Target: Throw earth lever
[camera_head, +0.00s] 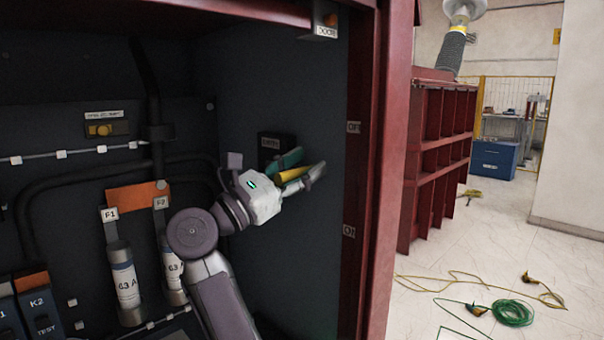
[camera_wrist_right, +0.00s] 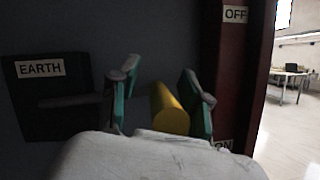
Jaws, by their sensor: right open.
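The earth lever's yellow handle (camera_head: 294,173) sticks out from the right inner wall of the cabinet, by a black box marked EARTH (camera_head: 275,148). My right gripper (camera_head: 309,166) is open, with its green-padded fingers on either side of the handle. In the right wrist view the rounded yellow handle (camera_wrist_right: 169,112) lies between the open fingers (camera_wrist_right: 161,88), nearer the right finger. I cannot tell whether it touches that pad. The EARTH plate (camera_wrist_right: 40,67) is at left there. The lever's base is partly hidden. My left gripper is not in view.
The red cabinet frame carries an OFF label (camera_head: 353,127) above an ON label (camera_head: 349,231), close right of the gripper. Fuses (camera_head: 124,280) and a K2 switch (camera_head: 38,305) are at left. Outside, cables (camera_head: 512,312) lie on the floor.

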